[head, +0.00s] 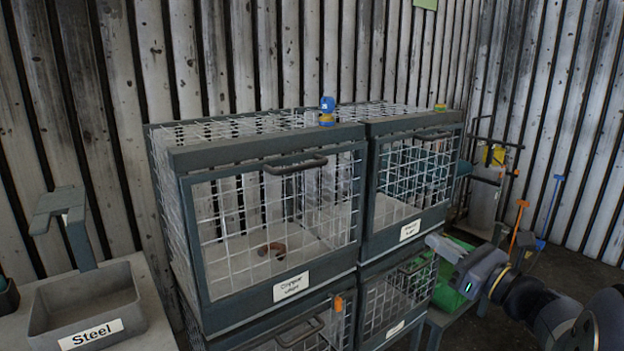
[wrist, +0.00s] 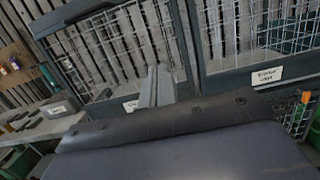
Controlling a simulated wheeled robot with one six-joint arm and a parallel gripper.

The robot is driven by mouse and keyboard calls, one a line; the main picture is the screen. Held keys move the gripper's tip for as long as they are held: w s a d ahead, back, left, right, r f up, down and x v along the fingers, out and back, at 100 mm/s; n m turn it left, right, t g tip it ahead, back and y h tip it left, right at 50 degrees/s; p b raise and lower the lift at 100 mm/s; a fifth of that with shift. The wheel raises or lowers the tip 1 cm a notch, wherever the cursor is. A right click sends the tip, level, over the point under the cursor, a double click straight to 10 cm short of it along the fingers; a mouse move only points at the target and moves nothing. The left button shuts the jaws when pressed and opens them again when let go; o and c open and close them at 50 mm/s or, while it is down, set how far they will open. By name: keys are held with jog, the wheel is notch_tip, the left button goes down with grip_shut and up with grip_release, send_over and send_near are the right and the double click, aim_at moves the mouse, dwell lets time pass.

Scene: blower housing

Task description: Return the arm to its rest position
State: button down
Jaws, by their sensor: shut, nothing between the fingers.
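My gripper (head: 434,244) is at the right in the head view, in front of the right-hand mesh cages, with my arm reaching in from the lower right corner. In the wrist view its two grey fingers (wrist: 157,86) are together, with nothing between them, and its dark body fills the lower part. The fingers point toward the cages, and I cannot tell the exact gap to them.
Mesh cages (head: 265,278) stand stacked against a corrugated wall. The upper left one, labelled copper, holds brownish curved pieces (head: 272,249). A tray labelled Steel (head: 84,310) is at the left. A green bin (head: 450,283) and upright tools (head: 553,206) are at the right.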

jog(key=shift+t+y, duration=0.4)
jog(key=shift+t, duration=0.3)
jog(key=shift+s+d+f+b, duration=0.25)
jog(key=shift+f+b, duration=0.4)
jog(key=shift+b, duration=0.25)
jog(key=shift+s+d+f+b, duration=0.1)
jog(key=shift+s+f+b, duration=0.15)
jog(key=shift+f+b, duration=0.55)
jog(key=shift+s+d+f+b, duration=0.25)
jog(key=shift+f+b, duration=0.3)
jog(key=shift+b, duration=0.45)
